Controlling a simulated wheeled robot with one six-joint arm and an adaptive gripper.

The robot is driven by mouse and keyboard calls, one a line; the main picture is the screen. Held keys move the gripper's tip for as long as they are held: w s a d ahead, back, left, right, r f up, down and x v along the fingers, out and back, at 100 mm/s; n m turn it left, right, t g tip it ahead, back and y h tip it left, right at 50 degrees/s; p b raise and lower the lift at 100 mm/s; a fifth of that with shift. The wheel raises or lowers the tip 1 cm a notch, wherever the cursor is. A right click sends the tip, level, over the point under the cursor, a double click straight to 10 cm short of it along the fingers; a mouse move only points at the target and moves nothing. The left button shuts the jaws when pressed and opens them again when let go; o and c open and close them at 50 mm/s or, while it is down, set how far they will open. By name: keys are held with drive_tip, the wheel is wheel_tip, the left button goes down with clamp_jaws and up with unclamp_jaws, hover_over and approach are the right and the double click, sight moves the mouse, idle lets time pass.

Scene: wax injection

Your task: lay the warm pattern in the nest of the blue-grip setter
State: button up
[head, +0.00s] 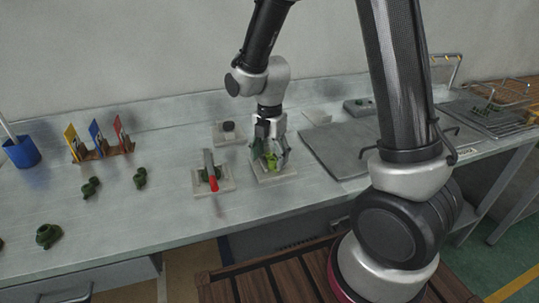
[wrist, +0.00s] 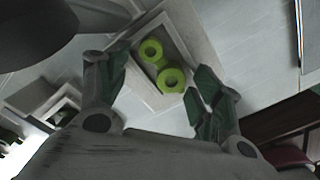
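A bright yellow-green pattern with two round ringed ends lies on a pale square setter block, both seen in the wrist view as the pattern (wrist: 163,65) and the block (wrist: 208,57). In the head view the pattern (head: 271,161) shows under my gripper (head: 270,157), on the block (head: 274,180). My gripper is open, with its fingers spread on either side of the pattern; in the wrist view the fingers (wrist: 157,82) appear clear of it. I cannot make out a blue grip on any setter. A red-grip setter (head: 226,187) stands just left, holding something dark green.
Several dark green patterns, such as one (head: 49,235), lie on the left of the bench. Yellow, blue and red cards (head: 95,132) stand in a rack beside a blue cup (head: 22,153). A pale block with a dark knob (head: 228,127) is behind. A grey mat (head: 340,150) lies right.

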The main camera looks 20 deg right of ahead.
sight(270, 159)
drive_tip(key=shift+r, duration=0.15)
wheel_tip(270, 159, up, 12)
drive_tip(key=s+d+r+m+t, duration=0.2)
drive_tip(key=s+d+r+m, duration=0.3)
drive_tip(key=m, duration=0.8)
drive_tip(key=s+d+r+m+t, duration=0.2)
drive_tip(key=s+d+r+m, duration=0.2)
drive_tip(key=s+d+m, duration=0.6)
drive_tip(key=s+m, duration=0.2)
drive_tip(key=s, duration=0.2)
drive_tip(key=shift+r+m, duration=0.35)
drive_tip(key=shift+m, duration=0.05)
